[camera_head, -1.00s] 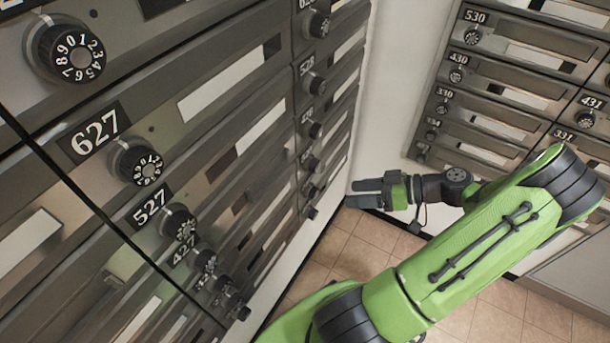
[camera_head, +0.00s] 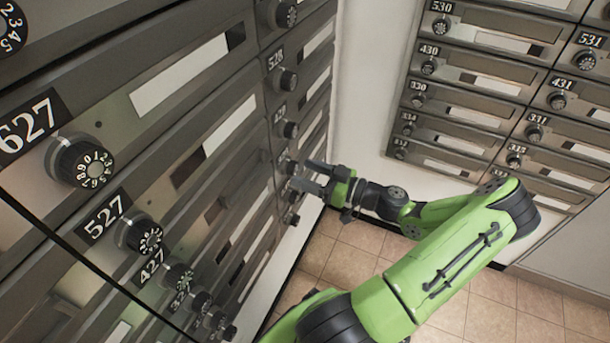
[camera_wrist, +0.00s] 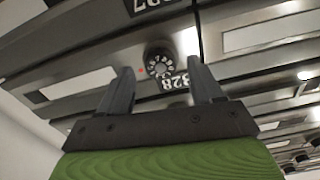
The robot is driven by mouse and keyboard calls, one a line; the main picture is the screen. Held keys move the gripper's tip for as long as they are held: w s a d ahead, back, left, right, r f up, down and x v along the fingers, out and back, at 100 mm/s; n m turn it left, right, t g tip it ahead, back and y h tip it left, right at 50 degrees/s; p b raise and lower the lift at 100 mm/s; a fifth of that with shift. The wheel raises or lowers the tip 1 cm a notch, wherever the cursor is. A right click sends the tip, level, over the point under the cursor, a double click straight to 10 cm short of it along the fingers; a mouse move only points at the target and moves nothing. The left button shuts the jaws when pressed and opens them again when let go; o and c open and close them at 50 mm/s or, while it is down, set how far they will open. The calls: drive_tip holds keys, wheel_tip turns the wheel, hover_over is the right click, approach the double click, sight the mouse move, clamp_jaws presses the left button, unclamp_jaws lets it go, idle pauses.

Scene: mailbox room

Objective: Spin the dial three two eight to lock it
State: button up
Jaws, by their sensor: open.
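The dial (camera_wrist: 158,65) of mailbox 328 is a round black knob with white digits on its face. Its number plate (camera_wrist: 174,81) appears upside down beside it in the wrist view. My gripper (camera_head: 302,174) is open and empty, pointing at the left mailbox wall. In the wrist view the dial shows between the two dark fingers, and I cannot tell whether they touch it. In the head view a small knob (camera_head: 288,164) by the fingertips is partly hidden, with no readable number. Which digit is set on the dial is too small to read.
Other dials stick out of the same wall, such as those of 528 (camera_head: 289,80) and 627 (camera_head: 86,164). A second mailbox bank (camera_head: 475,62) stands at the back right, past a pale wall strip. Tiled floor (camera_head: 350,262) lies open below my arm.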

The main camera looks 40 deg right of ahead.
drive_tip(key=shift+w+a, duration=0.2)
drive_tip(key=shift+w, duration=0.35)
drive_tip(key=c, duration=1.1)
drive_tip(key=shift+o, duration=0.2)
drive_tip(key=shift+m, duration=0.4)
